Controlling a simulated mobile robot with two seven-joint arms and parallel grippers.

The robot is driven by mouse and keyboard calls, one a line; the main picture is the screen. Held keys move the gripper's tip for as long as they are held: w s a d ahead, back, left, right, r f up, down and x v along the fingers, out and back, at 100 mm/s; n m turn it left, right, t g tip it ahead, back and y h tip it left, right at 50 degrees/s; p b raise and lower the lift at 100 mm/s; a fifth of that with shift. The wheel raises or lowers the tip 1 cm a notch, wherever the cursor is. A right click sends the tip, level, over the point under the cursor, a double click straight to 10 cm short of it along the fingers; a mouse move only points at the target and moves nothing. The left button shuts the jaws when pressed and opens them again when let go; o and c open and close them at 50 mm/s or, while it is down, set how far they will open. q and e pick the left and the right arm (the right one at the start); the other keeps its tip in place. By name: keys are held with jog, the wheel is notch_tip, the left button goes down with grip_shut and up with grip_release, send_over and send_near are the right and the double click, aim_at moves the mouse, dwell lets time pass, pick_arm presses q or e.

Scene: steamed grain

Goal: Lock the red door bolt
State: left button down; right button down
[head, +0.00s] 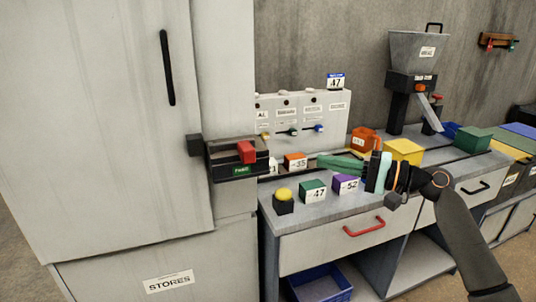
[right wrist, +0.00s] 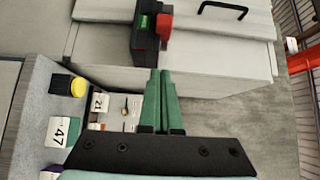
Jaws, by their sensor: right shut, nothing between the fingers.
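The bolt's red handle (head: 246,152) sits near the right end of a black housing (head: 222,160) on the edge of the tall pale cabinet door. A small green label (head: 240,170) is below the handle. The right wrist view also shows the red handle (right wrist: 165,24) and the black housing (right wrist: 143,50). My right gripper (head: 322,160) is shut and empty, its green fingers pointing left toward the bolt, with a gap between. In the right wrist view, the fingertips (right wrist: 161,72) appear just below the housing. My left gripper is not in view.
A workbench drawer with a red handle (head: 364,227) is right of the cabinet. On the bench stand a yellow button (head: 285,194), numbered green and purple blocks (head: 345,184), and a white control panel (head: 300,110). A grain hopper (head: 418,52) stands behind, at the right.

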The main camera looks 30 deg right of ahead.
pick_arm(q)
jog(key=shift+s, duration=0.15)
pick_arm(e)
jog(key=shift+r, duration=0.15)
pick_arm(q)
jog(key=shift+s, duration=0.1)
pick_arm(e)
jog(key=shift+a, duration=0.1)
